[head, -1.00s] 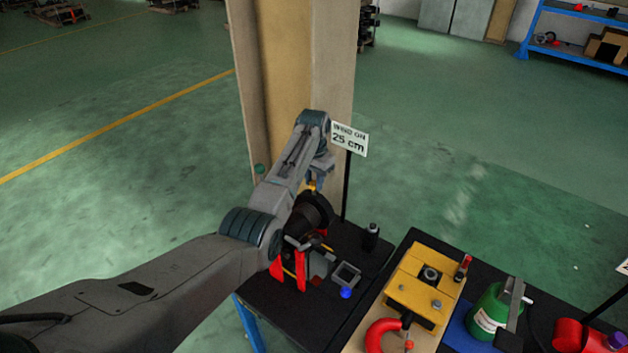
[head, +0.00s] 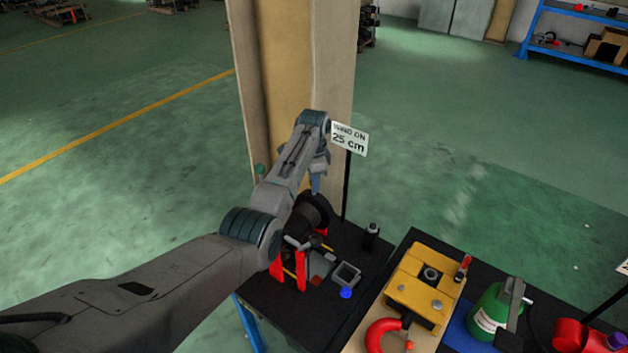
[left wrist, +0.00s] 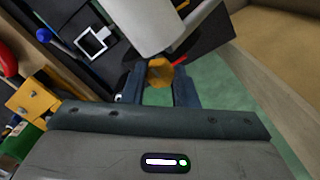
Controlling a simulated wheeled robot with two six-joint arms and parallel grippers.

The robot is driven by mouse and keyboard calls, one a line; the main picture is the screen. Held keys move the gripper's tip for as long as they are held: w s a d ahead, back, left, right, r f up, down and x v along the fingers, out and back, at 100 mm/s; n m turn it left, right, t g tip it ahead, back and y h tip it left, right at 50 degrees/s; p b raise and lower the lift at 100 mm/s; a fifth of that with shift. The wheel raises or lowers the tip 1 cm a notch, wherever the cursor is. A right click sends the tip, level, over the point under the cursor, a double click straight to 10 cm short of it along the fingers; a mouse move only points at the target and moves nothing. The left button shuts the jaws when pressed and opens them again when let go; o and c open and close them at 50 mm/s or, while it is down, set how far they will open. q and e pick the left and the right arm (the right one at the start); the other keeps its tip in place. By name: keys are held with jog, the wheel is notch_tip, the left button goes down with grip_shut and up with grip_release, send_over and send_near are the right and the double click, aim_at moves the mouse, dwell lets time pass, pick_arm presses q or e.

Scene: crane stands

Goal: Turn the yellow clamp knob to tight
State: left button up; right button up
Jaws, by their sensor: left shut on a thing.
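The yellow clamp knob (left wrist: 160,71) shows in the left wrist view, between the two dark blue fingers of my left gripper (left wrist: 158,86). The gripper is shut on it. A pale cylinder (left wrist: 151,22) stands just beyond the knob. In the head view my left gripper (head: 317,182) is above a black reel (head: 309,211) on a red stand (head: 291,274). The knob is hidden there, and my forearm covers part of the stand. My right gripper is not in view.
A sign on a post reading 25 cm (head: 349,139) stands close beside my left wrist, and a beige column (head: 300,70) rises behind it. A black bottle (head: 371,236), a small square frame (head: 346,274) and a yellow clamp block (head: 413,290) are to the right.

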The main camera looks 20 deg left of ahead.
pick_arm(q)
jog(key=shift+w+r, duration=0.1)
jog(key=shift+r, duration=0.05)
jog(key=o, duration=1)
notch_tip(320, 180, up, 11)
jog(key=b, duration=0.4)
jog(key=shift+f, duration=0.25)
